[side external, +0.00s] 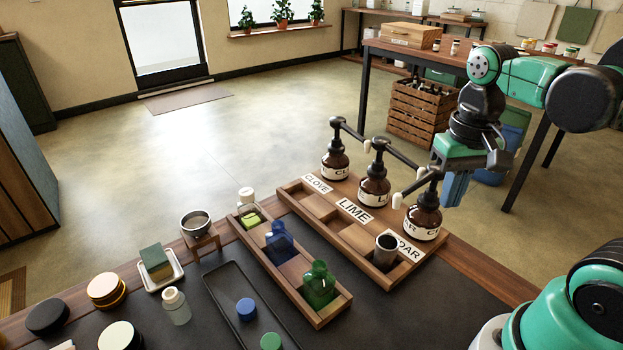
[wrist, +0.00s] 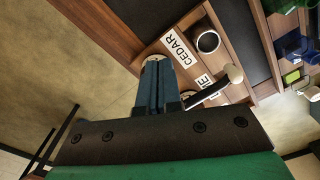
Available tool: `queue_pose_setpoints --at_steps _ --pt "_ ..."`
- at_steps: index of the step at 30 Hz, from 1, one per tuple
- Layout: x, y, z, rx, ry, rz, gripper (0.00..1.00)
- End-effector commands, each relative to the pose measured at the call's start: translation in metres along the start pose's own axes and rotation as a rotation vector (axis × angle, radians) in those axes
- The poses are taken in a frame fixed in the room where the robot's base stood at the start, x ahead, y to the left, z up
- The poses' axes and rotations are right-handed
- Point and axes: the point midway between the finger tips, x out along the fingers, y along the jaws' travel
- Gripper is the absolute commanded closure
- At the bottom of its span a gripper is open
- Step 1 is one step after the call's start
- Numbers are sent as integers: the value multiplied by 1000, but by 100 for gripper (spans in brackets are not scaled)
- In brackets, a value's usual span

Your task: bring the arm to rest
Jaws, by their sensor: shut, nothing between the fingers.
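My gripper (side external: 455,188) is shut and empty. In the side view it hangs in the air just right of the cedar pump bottle, with its blue fingers pointing down. In the wrist view my gripper (wrist: 156,84) shows its two fingers together, below the CEDAR label (wrist: 180,47). The brown cedar pump bottle (side external: 423,219) stands at the near right end of the wooden station rack (side external: 345,238). The lime pump bottle (side external: 373,190) and the clove pump bottle (side external: 335,165) stand upright farther back in the row. Whether my fingers touch the cedar bottle cannot be told.
A dark metal cup (side external: 385,250) stands in the rack's cedar bay. A second wooden rack (side external: 333,309) holds green and blue glass bottles. A black tray (side external: 233,299) with caps lies nearer left. A back table (side external: 450,62) stands behind my arm. Open floor lies beyond the bench.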

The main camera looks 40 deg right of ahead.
Motion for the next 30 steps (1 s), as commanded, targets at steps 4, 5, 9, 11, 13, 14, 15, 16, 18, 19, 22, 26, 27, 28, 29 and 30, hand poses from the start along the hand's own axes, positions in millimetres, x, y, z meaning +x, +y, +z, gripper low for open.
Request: queue_pose_setpoints --at_steps 4,5,9,11,13,14,15,16,18,19,22,26,27,28,29,30 --pt "0 25 2 10 0 0 100" --pt "0 30 2 10 0 0 100" --pt "0 52 -5 9 0 0 100" --pt "0 62 -12 10 0 0 100" --pt "0 71 -19 7 0 0 100" --pt "-5 70 -19 2 0 0 100" --pt "-12 69 -19 0 0 0 100" --pt "-17 69 -18 -1 0 0 100" --pt "-27 69 -18 -1 0 0 100" --pt "-31 69 -18 -1 0 1 100" --pt "-44 68 -18 -1 1 1 100" --pt "-56 68 -18 0 0 1 100" --pt "-58 68 -18 0 0 0 100" --pt "-59 68 -18 0 0 0 100" --pt "-60 68 -18 0 0 0 100" --pt "-62 68 -18 0 0 0 100"
